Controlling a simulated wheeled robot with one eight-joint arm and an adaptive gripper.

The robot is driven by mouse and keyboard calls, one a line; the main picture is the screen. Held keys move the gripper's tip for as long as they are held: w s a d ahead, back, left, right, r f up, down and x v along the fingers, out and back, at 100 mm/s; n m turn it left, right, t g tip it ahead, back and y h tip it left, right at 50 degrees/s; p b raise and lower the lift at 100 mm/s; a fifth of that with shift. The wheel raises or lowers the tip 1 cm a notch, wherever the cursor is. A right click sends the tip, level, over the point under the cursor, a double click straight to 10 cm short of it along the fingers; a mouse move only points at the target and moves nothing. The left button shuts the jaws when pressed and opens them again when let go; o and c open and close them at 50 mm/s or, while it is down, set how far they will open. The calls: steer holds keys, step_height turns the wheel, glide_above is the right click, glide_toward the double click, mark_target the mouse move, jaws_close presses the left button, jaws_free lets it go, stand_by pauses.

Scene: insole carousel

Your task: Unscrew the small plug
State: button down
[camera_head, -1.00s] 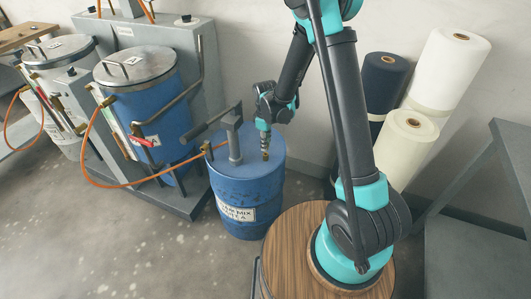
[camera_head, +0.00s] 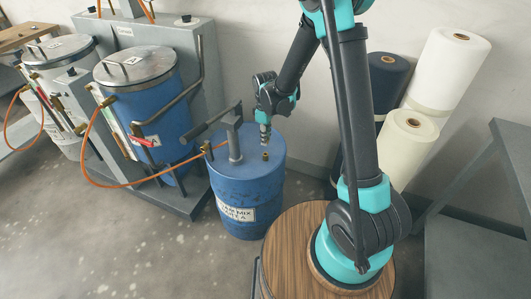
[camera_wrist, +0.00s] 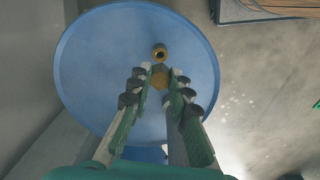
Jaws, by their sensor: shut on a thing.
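The blue drum (camera_head: 232,190) stands on the floor, and its round lid fills much of the wrist view (camera_wrist: 90,70). A brass-coloured threaded ring (camera_head: 265,156) sits on the lid; in the wrist view it shows as a ring with a dark opening (camera_wrist: 159,53). My gripper (camera_head: 265,141) is above this ring, apart from it. In the wrist view my gripper (camera_wrist: 159,74) is shut on the small plug (camera_wrist: 160,78), a brass-yellow piece between the fingertips. The plug is hard to make out in the head view.
A grey pump (camera_head: 235,140) with a lever stands on the drum left of my gripper, with an orange hose (camera_head: 125,185) running to the blue tank (camera_head: 145,95). Fabric rolls (camera_head: 408,145) stand behind my arm at the right.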

steer(key=shift+r, duration=2.25)
